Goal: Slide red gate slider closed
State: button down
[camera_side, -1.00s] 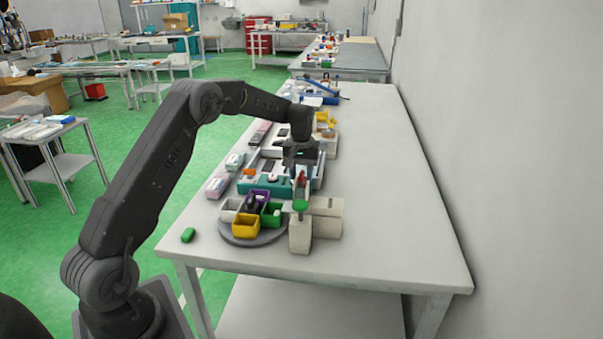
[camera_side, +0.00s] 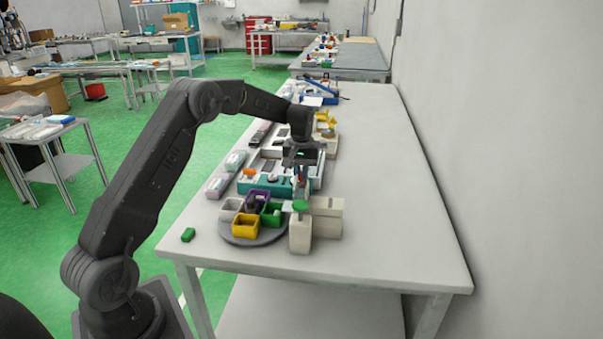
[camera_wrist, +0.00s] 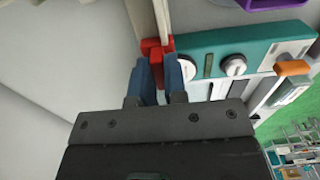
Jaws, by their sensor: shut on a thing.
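The red gate slider (camera_wrist: 153,50) shows in the wrist view at the end of a pale rail (camera_wrist: 161,18). The two blue fingertips of my gripper (camera_wrist: 156,75) are closed on it. In the side view my gripper (camera_side: 301,180) points down at the slider, beside the teal-fronted unit (camera_side: 262,186). The slider is mostly hidden by the fingers there. The teal panel also shows in the wrist view (camera_wrist: 208,50), with pale knobs, to the right of my fingers.
A round grey turntable (camera_side: 238,238) holds several coloured bins in front. A cream block with a green top (camera_side: 300,236) stands close on the near side. A small green piece (camera_side: 188,234) lies at the left table edge. The right of the table is clear.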

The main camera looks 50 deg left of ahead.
jog(key=shift+s+d, duration=1.65)
jog(key=shift+d, duration=0.05)
jog(key=c, duration=1.2)
grip_release()
jog(key=shift+o, duration=0.2)
notch_tip(320, 180, up, 14)
jog(key=shift+f, duration=0.1)
